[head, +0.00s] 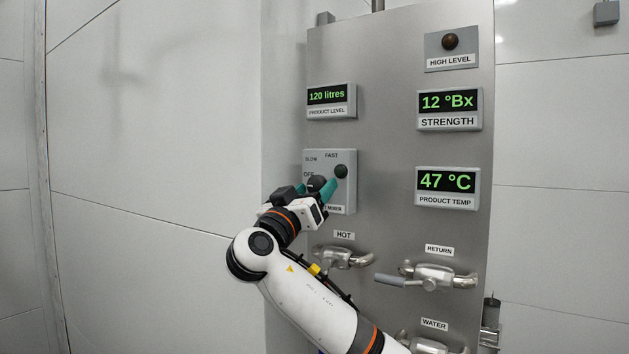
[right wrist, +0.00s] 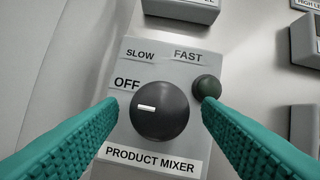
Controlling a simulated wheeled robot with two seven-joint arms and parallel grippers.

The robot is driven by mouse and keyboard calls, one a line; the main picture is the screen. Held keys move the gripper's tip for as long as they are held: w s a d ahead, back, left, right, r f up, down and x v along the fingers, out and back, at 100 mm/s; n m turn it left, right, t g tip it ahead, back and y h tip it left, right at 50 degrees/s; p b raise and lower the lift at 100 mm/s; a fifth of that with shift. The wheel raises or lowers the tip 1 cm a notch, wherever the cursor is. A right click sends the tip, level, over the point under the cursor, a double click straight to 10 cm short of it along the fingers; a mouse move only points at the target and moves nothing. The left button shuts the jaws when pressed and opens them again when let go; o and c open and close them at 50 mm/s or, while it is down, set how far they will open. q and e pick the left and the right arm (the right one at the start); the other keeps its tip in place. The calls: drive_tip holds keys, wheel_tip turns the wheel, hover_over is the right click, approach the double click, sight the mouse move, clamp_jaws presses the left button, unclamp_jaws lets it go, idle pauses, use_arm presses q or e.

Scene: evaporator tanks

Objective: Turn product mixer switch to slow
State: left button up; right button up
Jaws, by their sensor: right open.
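The product mixer switch is a round black knob (right wrist: 160,112) on a grey panel box (right wrist: 125,140) in the right wrist view. Its white mark points left, towards the OFF label (right wrist: 127,84). The SLOW label (right wrist: 140,54) is at the upper left and the FAST label (right wrist: 188,55) at the upper right. My right gripper (right wrist: 160,104) is open, with one teal finger on each side of the knob. I cannot tell whether the fingers touch it. In the head view my right gripper (head: 315,188) is at the box and partly hides the knob and labels. My left gripper is not in view.
A dark green round light or button (right wrist: 207,87) sits close by the right fingertip. Below the mixer box are the hot valve (head: 343,257) and return valve (head: 440,274). Displays hang above and to the right. Left of the steel panel is bare wall.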

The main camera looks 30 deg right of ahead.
drive_tip(key=shift+d+r, duration=0.2)
drive_tip(key=shift+w+d, duration=0.15)
drive_tip(key=shift+f, duration=0.1)
